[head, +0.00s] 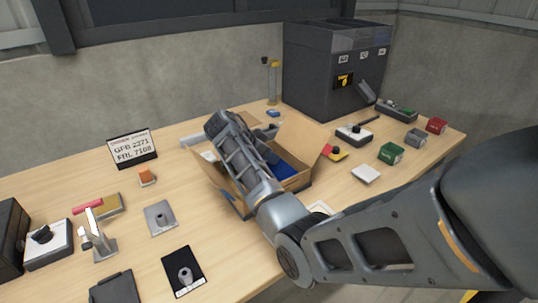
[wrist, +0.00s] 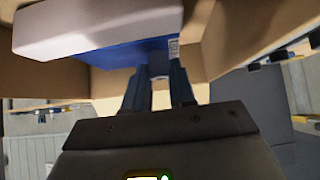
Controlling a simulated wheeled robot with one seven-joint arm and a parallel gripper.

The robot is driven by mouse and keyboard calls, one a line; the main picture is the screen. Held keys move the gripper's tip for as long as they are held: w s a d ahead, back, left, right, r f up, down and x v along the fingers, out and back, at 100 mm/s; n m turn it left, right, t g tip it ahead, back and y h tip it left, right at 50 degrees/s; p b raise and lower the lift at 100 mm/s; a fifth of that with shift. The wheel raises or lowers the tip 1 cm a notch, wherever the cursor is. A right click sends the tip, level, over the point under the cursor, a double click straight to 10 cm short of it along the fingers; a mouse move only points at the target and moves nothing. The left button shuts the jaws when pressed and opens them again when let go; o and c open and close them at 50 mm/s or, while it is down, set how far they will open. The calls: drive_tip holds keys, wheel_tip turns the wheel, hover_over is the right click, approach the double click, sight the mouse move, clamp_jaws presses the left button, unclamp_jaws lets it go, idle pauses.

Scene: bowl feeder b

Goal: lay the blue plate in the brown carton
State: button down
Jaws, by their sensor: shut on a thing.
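The brown carton (head: 296,183) stands open on the table with its flaps spread, partly hidden behind my arm in the head view. Its brown walls and flaps (wrist: 235,35) surround my fingers in the wrist view. The blue plate (wrist: 118,58) is at my fingertips there, and a blue patch of it shows inside the carton (head: 284,172) in the head view. My gripper (wrist: 158,78) is shut on the plate, at the carton's opening. My arm hides the fingers in the head view. I cannot tell whether the plate touches the carton floor.
A pale block (wrist: 95,25) lies across the top of the wrist view, close to the plate. A dark grey cabinet (head: 325,75) stands behind the carton. Right of it are a white pad (head: 366,174) and a green block (head: 391,153). A sign (head: 132,147) stands left.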

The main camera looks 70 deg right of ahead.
drive_tip(key=c, duration=0.9)
unclamp_jaws()
drive_tip(key=shift+c, duration=0.2)
drive_tip(key=shift+r+p, duration=0.6)
drive_tip(key=b+v, duration=0.1)
drive_tip(key=v, duration=0.6)
drive_tip(key=shift+w+a+r, duration=0.1)
drive_tip(key=shift+r, duration=0.1)
